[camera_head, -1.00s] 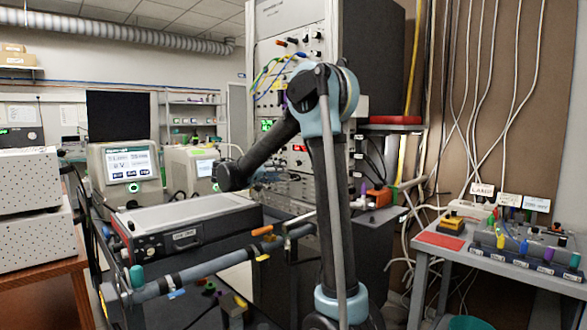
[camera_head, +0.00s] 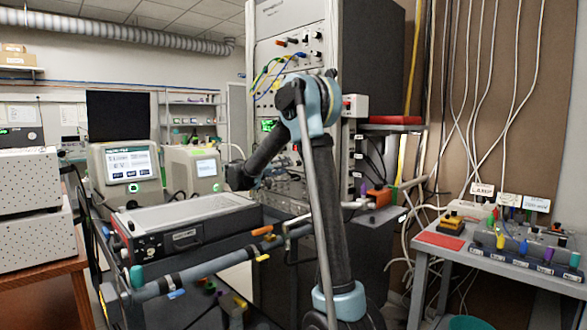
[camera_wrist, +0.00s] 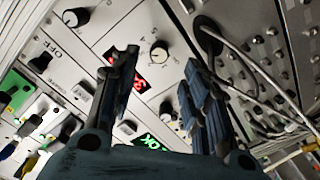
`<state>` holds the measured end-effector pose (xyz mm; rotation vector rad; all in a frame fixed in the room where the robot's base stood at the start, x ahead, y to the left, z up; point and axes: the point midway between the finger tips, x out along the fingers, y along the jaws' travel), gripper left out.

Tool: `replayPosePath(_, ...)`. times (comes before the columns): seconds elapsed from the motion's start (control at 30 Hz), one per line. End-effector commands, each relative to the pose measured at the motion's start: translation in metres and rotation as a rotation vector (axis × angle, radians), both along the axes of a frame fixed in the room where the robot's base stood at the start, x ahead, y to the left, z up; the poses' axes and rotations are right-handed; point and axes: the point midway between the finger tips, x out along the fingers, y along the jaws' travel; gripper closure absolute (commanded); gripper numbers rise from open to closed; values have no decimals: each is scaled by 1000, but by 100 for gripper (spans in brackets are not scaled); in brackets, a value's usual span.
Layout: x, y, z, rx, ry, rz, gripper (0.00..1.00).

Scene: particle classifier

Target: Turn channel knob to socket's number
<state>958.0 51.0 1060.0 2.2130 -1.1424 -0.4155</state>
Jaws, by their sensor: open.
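In the wrist view my gripper (camera_wrist: 159,62) is open and empty. Its two dark fingers point at a light grey instrument panel. A black knob with a pale cap (camera_wrist: 159,51) shows in the gap between the fingertips; I cannot tell how far it is from them. A red number display (camera_wrist: 137,84) is partly hidden behind the left finger. Another knob (camera_wrist: 167,108) shows lower between the fingers, and one more (camera_wrist: 75,17) at upper left. Which is the channel knob, and the socket's number, I cannot read. In the head view my gripper is not clearly visible.
A green display (camera_wrist: 157,143) is below in the wrist view. Cables (camera_wrist: 240,60) hang from a dark port at right. Coloured plugs (camera_wrist: 35,122) crowd the left. In the head view, the tall rack (camera_head: 290,20) stands behind my arm, with a cart (camera_head: 190,210) at left.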

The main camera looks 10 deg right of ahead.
Motion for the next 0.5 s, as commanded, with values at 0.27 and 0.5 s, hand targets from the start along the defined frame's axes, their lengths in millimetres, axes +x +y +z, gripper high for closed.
replayPosePath(0.27,27,-39,0,0,0,-3,57)
replayPosePath(0.5,40,-58,0,0,0,-1,57)
